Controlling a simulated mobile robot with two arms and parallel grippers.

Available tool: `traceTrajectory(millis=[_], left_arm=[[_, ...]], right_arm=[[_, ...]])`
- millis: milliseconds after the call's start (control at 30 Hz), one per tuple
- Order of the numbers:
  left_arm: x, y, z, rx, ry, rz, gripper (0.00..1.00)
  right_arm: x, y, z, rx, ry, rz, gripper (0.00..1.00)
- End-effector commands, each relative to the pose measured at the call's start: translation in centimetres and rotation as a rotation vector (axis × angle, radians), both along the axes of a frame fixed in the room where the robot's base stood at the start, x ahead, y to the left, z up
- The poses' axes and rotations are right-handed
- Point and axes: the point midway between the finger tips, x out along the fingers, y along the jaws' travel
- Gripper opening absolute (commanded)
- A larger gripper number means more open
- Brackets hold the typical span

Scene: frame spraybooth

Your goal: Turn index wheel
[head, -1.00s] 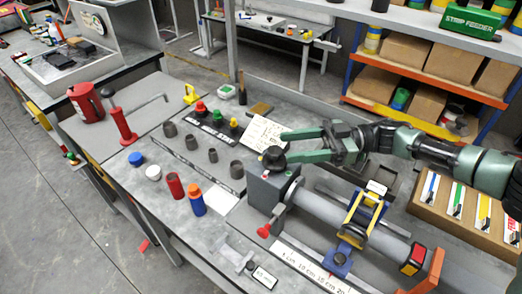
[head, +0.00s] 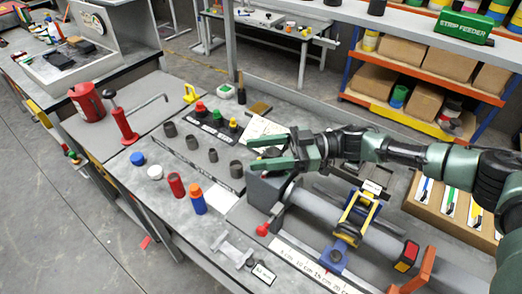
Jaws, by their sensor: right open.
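My right gripper (head: 249,153) comes in from the right, above the grey block (head: 266,188) at the left end of a fixture with a long grey tube (head: 335,214). Its two green fingers are open and point left. A dark round knob on top of that block, probably the index wheel, is now mostly hidden by the fingers. Some dark surface shows between them, but I cannot tell whether the fingers touch it. A red knob (head: 262,230) sits low at the block's front. My left gripper is not in view.
A yellow-and-blue clamp (head: 355,218) straddles the tube. Red (head: 176,185) and orange-blue (head: 196,198) cylinders stand left of the fixture. Several dark cups stand behind them. A cardboard box (head: 460,208) with coloured strips lies right.

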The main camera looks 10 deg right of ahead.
Motion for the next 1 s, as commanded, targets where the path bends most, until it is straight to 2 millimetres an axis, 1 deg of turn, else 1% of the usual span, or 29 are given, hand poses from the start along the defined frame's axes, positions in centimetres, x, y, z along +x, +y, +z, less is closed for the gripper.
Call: traceTrajectory(millis=[33, 67, 100, 167, 200, 233, 267, 467, 667, 767, 1000], left_arm=[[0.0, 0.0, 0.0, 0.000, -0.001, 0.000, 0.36], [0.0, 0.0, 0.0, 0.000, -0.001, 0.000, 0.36], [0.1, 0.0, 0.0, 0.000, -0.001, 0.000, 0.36], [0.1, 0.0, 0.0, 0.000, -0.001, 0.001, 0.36], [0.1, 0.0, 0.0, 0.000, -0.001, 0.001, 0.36], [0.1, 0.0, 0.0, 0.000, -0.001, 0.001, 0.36], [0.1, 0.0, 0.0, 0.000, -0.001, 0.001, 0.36], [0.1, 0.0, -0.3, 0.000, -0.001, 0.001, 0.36], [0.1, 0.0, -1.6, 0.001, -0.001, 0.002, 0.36], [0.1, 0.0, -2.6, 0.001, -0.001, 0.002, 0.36], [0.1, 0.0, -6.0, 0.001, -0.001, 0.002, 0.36]], right_arm=[[0.0, 0.0, 0.0, 0.000, 0.000, 0.000, 0.53], [0.0, 0.0, 0.0, 0.000, 0.000, 0.000, 0.50], [0.0, 0.0, 0.0, 0.000, 0.000, 0.000, 0.39], [0.0, 0.0, 0.0, 0.000, 0.000, 0.000, 0.23], [0.0, 0.0, 0.0, 0.000, 0.000, 0.000, 0.12], [0.0, 0.0, 0.0, 0.000, 0.000, 0.001, 0.03], [0.0, 0.0, 0.0, 0.000, 0.000, 0.001, 0.00], [0.0, 0.0, -0.1, 0.001, -0.001, 0.013, 0.00], [-0.1, 0.0, -0.3, 0.001, -0.002, 0.083, 0.00], [-0.3, 0.0, -0.5, 0.001, -0.003, 0.146, 0.00], [-0.8, -0.1, -0.6, 0.001, -0.005, 0.334, 0.00]])
